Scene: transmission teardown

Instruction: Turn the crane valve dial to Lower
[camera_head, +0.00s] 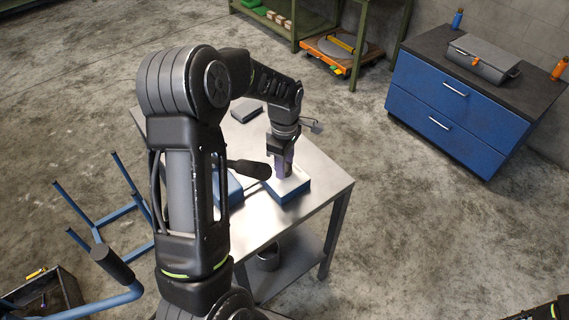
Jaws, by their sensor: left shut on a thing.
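My left gripper (280,158) points down over the metal table (325,185). It is shut on a small greyish-purple part (287,165), mostly covered by the fingers. The part is just over or touching a blue tray with a pale inside (296,193); I cannot tell which. I cannot make out the crane valve dial. Blue tubular legs (135,205) and a blue bar with a black end (112,263), possibly of the crane, show at the left. My right gripper is out of view.
A second blue item (234,190) is partly hidden behind my left arm. A dark flat box (248,110) lies at the table's back. A blue drawer cabinet (450,110) with a grey case (482,58) stands at right. Concrete floor between table and cabinet is clear.

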